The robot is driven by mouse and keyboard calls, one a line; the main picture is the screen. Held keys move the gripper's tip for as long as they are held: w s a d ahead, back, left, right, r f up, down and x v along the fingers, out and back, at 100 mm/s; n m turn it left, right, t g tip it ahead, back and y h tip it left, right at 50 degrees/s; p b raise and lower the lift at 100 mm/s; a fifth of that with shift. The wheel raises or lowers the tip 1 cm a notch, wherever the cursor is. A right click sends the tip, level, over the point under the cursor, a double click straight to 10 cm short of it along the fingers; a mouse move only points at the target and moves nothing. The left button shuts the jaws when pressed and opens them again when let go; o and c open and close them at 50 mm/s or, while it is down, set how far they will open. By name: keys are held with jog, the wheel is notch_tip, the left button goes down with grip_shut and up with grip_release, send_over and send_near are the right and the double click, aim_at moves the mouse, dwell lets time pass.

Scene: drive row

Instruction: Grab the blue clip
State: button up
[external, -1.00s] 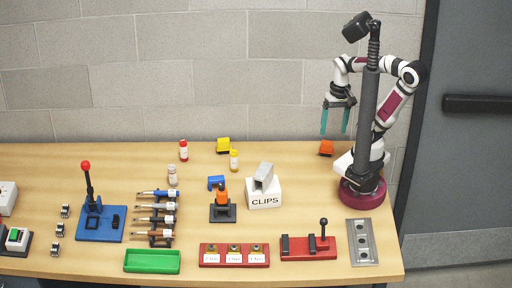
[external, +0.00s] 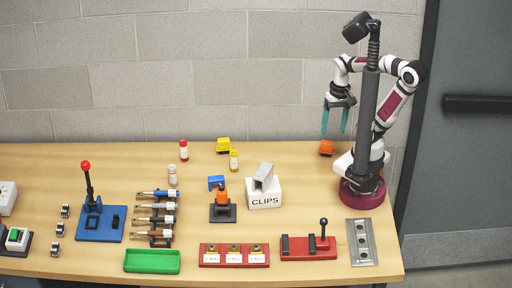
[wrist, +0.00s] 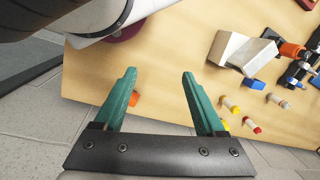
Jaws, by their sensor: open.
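The blue clip (external: 216,183) lies on the table just behind the black stand that holds an orange piece, left of the white CLIPS box. In the wrist view the blue clip (wrist: 254,84) shows partly past the box, to the right of my fingers. My gripper (external: 334,131) hangs high above the back right of the table, well to the right of the clip. Its two teal fingers are apart and empty, and they also show in the wrist view (wrist: 159,73).
A yellow clip (external: 223,145), an orange clip (external: 326,148) and small bottles (external: 234,160) stand toward the back. The table between the box and the orange clip is clear.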

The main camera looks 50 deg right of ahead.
jog(key=w+a+r+n, duration=0.2)
jog(key=w+n, duration=0.1)
jog(key=w, duration=0.4)
jog(key=n+t, duration=0.1)
jog(key=n, duration=1.3)
send_over(217, 177)
jog(key=s+d, duration=0.2)
notch_tip(217, 177, down, 8)
jog(key=f, duration=0.4)
jog(key=w+a+f, duration=0.1)
jog(key=f, duration=0.4)
jog(key=w+a+f, duration=0.1)
jog(key=f, duration=0.4)
jog(key=shift+a, duration=0.2)
grip_shut()
